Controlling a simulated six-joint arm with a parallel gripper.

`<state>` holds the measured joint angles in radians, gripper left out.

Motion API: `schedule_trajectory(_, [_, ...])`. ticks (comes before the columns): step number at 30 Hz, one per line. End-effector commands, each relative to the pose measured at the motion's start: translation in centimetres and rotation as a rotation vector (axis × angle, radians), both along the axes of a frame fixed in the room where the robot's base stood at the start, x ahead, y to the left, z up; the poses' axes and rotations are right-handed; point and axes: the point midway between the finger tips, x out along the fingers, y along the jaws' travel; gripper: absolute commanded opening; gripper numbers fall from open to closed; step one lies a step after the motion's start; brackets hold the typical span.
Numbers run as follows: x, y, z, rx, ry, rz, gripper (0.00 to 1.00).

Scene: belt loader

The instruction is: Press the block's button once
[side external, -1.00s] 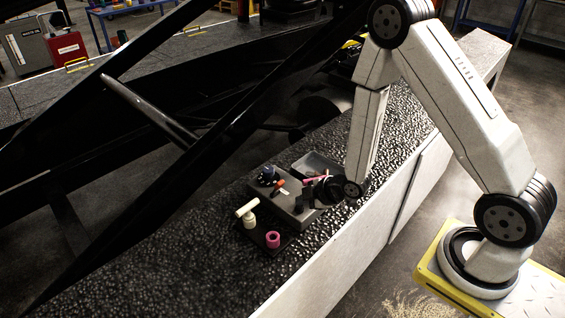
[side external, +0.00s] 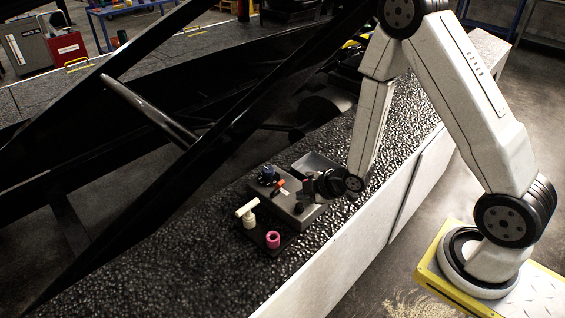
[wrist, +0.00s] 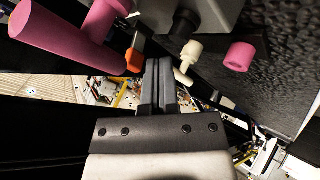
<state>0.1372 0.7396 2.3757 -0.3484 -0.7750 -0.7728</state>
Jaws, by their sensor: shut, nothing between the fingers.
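The grey block (side external: 285,202) sits on the dark textured bench. In the wrist view a black cylinder (wrist: 186,22) stands out from the block (wrist: 215,12), probably the same part. My gripper (side external: 307,185) is just above the block's right side, apparently apart from it. In the wrist view its fingers (wrist: 159,66) are together and empty. The orange lever (wrist: 134,60) shows left of the fingertips.
A grey tray (side external: 314,162) lies behind the block. A cream T-shaped piece (side external: 247,212) and a pink ring (side external: 272,239) stand in front on a dark plate. A pink handle (wrist: 62,36) shows in the wrist view. Black beams cross behind. The near-left bench is clear.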

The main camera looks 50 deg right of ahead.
Motion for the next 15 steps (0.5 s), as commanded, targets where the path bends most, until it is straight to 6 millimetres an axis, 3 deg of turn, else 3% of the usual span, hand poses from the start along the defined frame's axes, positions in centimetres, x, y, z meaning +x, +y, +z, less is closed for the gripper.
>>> schedule_trajectory(15, [0.1, 0.0, 3.5, 0.000, -0.003, 0.001, 0.00])
